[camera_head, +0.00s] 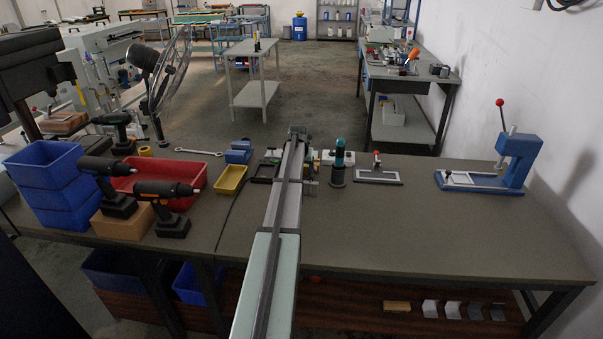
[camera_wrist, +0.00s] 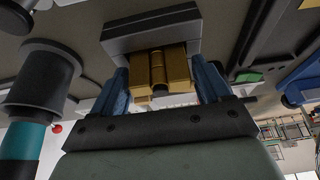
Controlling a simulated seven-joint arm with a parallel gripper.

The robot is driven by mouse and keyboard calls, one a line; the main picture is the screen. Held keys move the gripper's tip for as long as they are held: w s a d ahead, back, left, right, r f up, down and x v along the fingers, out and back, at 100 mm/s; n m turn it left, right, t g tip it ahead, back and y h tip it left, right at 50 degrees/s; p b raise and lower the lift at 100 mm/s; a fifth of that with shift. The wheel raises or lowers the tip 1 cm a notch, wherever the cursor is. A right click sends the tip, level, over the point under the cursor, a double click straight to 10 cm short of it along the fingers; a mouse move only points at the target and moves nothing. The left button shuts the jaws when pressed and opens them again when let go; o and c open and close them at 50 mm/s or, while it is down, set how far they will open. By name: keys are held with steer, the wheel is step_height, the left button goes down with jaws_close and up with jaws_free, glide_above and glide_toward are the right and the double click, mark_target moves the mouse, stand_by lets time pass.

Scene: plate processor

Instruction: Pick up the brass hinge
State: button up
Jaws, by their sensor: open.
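The brass hinge (camera_wrist: 152,77) shows in the wrist view as gold leaves with a barrel down the middle. It lies against a grey block (camera_wrist: 150,32). My gripper (camera_wrist: 162,72) is open, with one blue finger on each side of the hinge. A small gap seems to show beside the fingers, and I cannot tell whether either touches it. In the head view my gripper (camera_head: 298,133) is at the far end of my arm, over the back of the bench. The hinge cannot be made out there.
A dark cylinder with a teal top (camera_head: 338,162) stands close to the right of my gripper. A framed plate with a red knob (camera_head: 378,175) and a blue press (camera_head: 518,160) are farther right. A yellow tray (camera_head: 230,179) and red bin (camera_head: 165,178) are left. The bench's right front is clear.

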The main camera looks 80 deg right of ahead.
steer(key=shift+c, duration=0.2)
steer(key=c, duration=0.9)
